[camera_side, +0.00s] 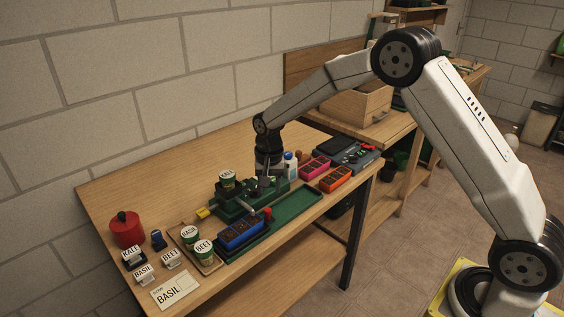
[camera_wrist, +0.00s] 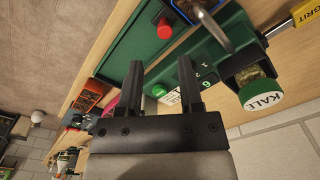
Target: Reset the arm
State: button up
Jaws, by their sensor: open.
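My gripper (camera_side: 264,182) hangs over the green machine (camera_side: 235,207) on the wooden bench, arm reaching in from the right. In the wrist view my gripper (camera_wrist: 169,62) has its two dark fingers apart with nothing held between them. The green machine's deck, with a red and a green button, lies beyond the fingertips. I cannot tell whether the fingers touch it. A KALE cup (camera_side: 227,179) sits on the machine; it also shows in the wrist view (camera_wrist: 262,92), right of the fingers.
A blue tray (camera_side: 240,235) sits on the long green bed (camera_side: 295,207). Pink (camera_side: 314,167) and orange (camera_side: 336,179) trays and a grey device (camera_side: 352,151) stand right. BASIL (camera_side: 189,235) and BEET (camera_side: 204,251) cups, label tags and a BASIL card (camera_side: 175,290) are front left, near a red pot (camera_side: 127,229).

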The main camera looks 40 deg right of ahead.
jog(key=s+r+n+t, duration=0.1)
jog(key=s+n, duration=0.3)
jog(key=s, duration=0.8)
jog(key=s+d+r+n+t, duration=0.1)
jog(key=s+n, duration=0.3)
jog(key=s, duration=0.8)
jog(key=shift+r, duration=0.75)
jog(key=shift+d, duration=0.1)
